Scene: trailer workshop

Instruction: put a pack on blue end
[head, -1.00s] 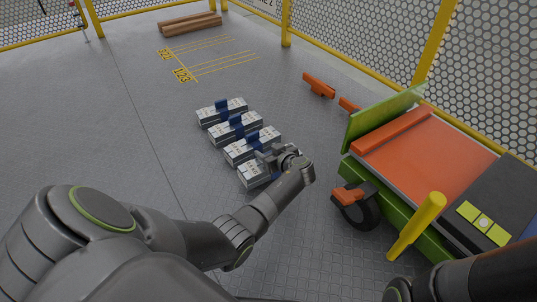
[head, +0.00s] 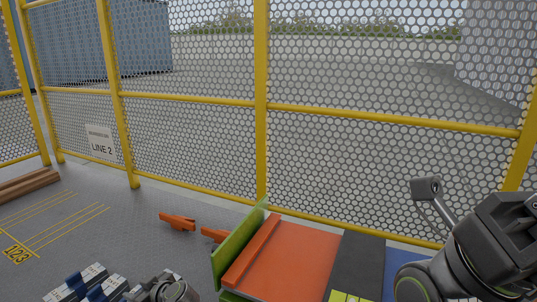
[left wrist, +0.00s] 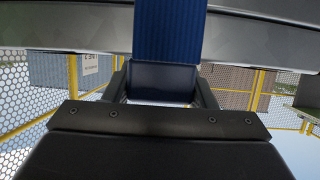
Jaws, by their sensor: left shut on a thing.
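Grey-white packs with blue bands, one of them the nearer pack (head: 75,284), stand in a row on the floor at the bottom left of the head view. My left gripper (head: 172,292) is at the bottom edge beside the row, partly cut off. In the left wrist view the gripper (left wrist: 162,84) is shut on the blue handle of a pack (left wrist: 70,36), whose grey body fills the top. The blue end (head: 396,262) of the trailer bed shows at the lower right, partly behind my right arm. My right arm is at the right edge; its fingertips cannot be made out.
The trailer's orange section (head: 285,262), black section (head: 357,264) and raised green end board (head: 235,245) lie between the packs and the blue end. Orange blocks (head: 177,222) lie on the floor behind. A yellow-framed mesh fence (head: 190,150) closes the back.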

